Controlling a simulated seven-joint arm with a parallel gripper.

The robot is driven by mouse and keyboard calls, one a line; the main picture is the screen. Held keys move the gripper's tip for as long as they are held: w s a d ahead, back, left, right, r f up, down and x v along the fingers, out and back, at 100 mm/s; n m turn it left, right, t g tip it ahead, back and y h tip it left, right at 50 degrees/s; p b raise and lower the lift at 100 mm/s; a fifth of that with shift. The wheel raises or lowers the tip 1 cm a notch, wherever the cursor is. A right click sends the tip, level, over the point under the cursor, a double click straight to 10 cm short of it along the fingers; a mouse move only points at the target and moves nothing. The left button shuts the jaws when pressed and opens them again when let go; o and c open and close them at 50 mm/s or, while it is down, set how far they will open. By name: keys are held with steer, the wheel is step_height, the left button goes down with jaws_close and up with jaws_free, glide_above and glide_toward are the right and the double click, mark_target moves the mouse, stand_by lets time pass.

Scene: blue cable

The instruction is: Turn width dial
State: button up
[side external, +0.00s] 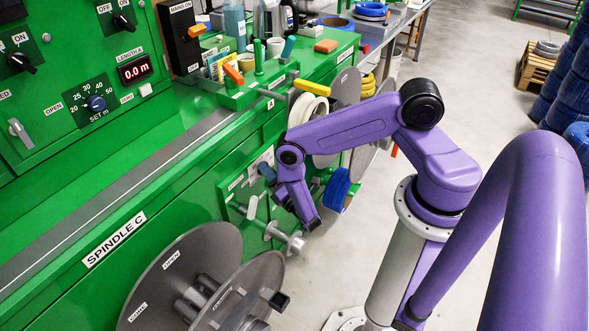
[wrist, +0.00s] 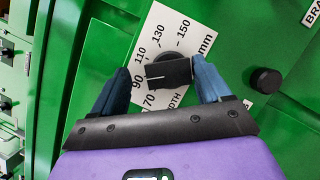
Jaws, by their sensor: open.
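The width dial (wrist: 168,73) is a black knob on a white scale plate (wrist: 158,40) marked from 70 to 150 mm, seen in the wrist view. Its white pointer line is toward the left, near the 90 mark. My gripper (wrist: 160,80) is open, with one blue finger on each side of the knob.
A black round knob (wrist: 266,80) stands right of the dial in the wrist view. Below my arm, a spool shaft (side external: 290,243) sticks out. Large grey spindle discs (side external: 170,268) stand at lower left.

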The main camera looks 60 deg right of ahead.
step_height(320, 180, up, 2)
steer(key=shift+r, duration=0.15)
steer(key=s+a+r, duration=0.2)
steer(key=s+r, duration=0.7)
steer(key=s, duration=0.4)
steer(key=shift+s+r, duration=0.3)
steer(key=shift+s, duration=0.1)
steer(key=shift+a, duration=0.1)
